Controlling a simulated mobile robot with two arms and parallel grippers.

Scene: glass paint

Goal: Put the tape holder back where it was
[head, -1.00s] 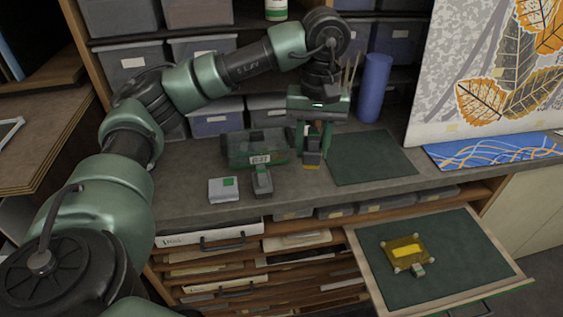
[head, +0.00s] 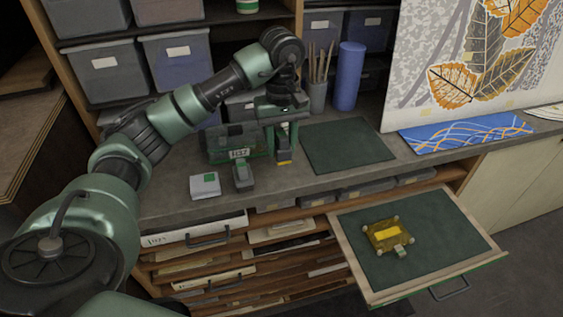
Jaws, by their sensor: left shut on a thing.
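My left gripper (head: 283,143) points down over the worktop, just left of the dark green mat (head: 348,145). My right gripper is out of view.
Left of the gripper are a green box with a label (head: 226,146), a dark block (head: 243,178) and a white-green box (head: 205,186). Behind stand a brush cup (head: 318,97) and a blue roll (head: 348,77). An open drawer (head: 470,267) carries an amber piece (head: 388,234).

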